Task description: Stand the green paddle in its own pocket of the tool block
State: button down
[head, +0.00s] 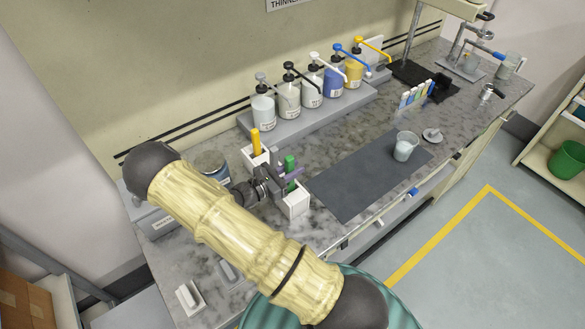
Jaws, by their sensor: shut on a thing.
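The green paddle (290,162) is upright at the front right part of the white tool block (297,205), partly hidden by my gripper. My gripper (287,178) is shut on the green paddle, reaching in from the left. A thin purple strip crosses the paddle there; I cannot tell what it is. The paddle's lower end is hidden behind the block's wall and my gripper, so I cannot tell how deep it sits in a pocket. A yellow handle (256,141) stands upright in the back part of the block. The middle of the block is hidden by my gripper.
Several pump bottles stand on a grey riser (315,120) along the wall. My arm hides part of the near bench.

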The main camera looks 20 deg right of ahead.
aim_at(286, 161)
jog(key=shift+f+b, duration=0.5)
jog(key=shift+f, duration=0.35)
jog(key=c, duration=1.2)
grip_release()
jog(key=shift+s+r, duration=0.1)
jog(key=shift+r+p, duration=0.9)
jog(key=shift+r, duration=0.1)
jog(key=shift+r+p, duration=0.4)
jog(key=shift+r, duration=0.2)
jog(key=shift+r+p, duration=1.5)
jog(key=shift+r, duration=0.4)
